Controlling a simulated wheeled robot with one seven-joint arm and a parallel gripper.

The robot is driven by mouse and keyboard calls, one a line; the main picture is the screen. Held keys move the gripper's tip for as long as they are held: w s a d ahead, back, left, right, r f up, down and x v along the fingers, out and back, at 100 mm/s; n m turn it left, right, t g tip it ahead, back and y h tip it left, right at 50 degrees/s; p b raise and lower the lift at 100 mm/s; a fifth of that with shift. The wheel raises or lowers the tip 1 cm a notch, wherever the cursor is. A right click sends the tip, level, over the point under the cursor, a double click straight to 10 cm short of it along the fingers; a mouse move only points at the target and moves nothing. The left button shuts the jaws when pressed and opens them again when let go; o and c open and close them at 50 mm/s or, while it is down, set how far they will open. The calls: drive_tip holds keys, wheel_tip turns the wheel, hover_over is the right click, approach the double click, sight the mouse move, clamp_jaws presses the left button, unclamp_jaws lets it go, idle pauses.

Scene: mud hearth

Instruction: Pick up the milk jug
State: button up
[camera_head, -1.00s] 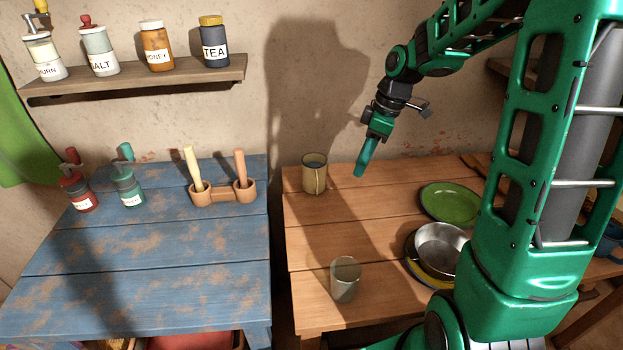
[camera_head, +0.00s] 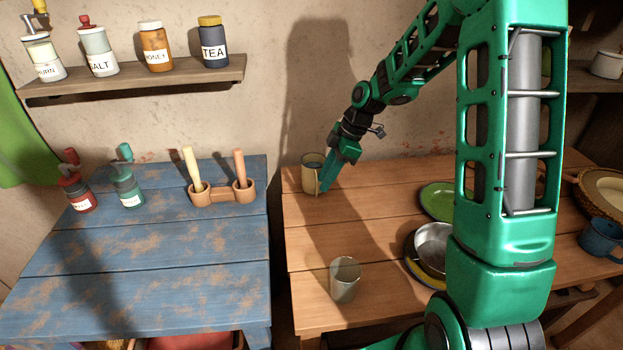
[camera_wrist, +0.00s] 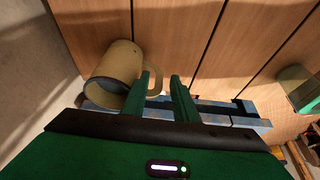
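A tan jug (camera_head: 309,180) with a side handle stands upright at the back left of the wooden table, and I take it as the milk jug. It also shows in the wrist view (camera_wrist: 119,62), with its open mouth toward the camera and its handle to the right. My gripper (camera_head: 323,189) reaches down from the right to the handle side of the jug. In the wrist view my two green fingers (camera_wrist: 163,80) stand apart, with part of the handle showing between them. Whether a finger touches the handle cannot be told.
A greenish cup (camera_head: 345,281) stands near the table's front left. A green plate (camera_head: 437,198) and a metal pan (camera_head: 431,245) are to the right. A blue table (camera_head: 140,255) stands left across a gap, holding a wooden double holder (camera_head: 223,196). The wall is close behind.

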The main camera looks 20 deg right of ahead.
drive_tip(key=x, duration=0.4)
drive_tip(key=shift+w+a, duration=0.15)
clamp_jaws()
idle(1.3)
